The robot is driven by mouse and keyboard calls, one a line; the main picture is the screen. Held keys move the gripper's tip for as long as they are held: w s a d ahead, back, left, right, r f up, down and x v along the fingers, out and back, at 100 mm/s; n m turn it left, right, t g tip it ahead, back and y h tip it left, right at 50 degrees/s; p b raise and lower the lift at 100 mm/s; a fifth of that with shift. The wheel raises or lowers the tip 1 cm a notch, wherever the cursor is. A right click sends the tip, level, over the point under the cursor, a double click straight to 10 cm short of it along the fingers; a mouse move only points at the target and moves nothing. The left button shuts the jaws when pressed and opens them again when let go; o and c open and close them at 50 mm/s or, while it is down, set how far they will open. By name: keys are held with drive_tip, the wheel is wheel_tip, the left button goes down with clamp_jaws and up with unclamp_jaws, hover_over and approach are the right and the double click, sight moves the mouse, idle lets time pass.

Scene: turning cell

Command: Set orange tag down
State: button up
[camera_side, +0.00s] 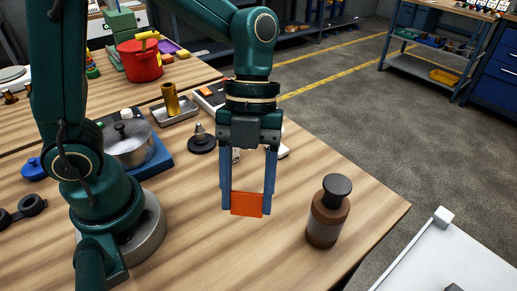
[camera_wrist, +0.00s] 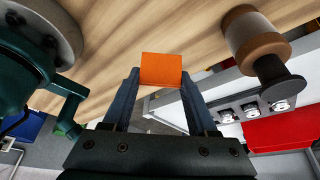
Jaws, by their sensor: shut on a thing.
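The orange tag (camera_side: 247,204) is a small flat rectangle between the fingertips of my gripper (camera_side: 248,197). My gripper points down and is shut on the tag. In the side view the tag appears in front of bare wood; I cannot tell whether its lower edge touches the table. In the wrist view the orange tag (camera_wrist: 161,69) spans the space between the two dark fingers of my gripper (camera_wrist: 160,80).
A brown jar with a dark knob (camera_side: 326,222) stands right of the gripper near the wooden table's (camera_side: 372,205) edge. Behind are a dark round base with a metal tip (camera_side: 201,140), a lidded pot (camera_side: 128,145) and a brass cylinder in a tray (camera_side: 172,100). Bare wood lies around the tag.

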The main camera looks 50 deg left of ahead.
hover_over(258, 284)
wheel_tip(258, 284, down, 5)
drive_tip(key=shift+r, duration=0.1)
drive_tip(key=shift+f, duration=2)
drive_tip(key=shift+f, duration=0.15)
drive_tip(key=o, duration=1.3)
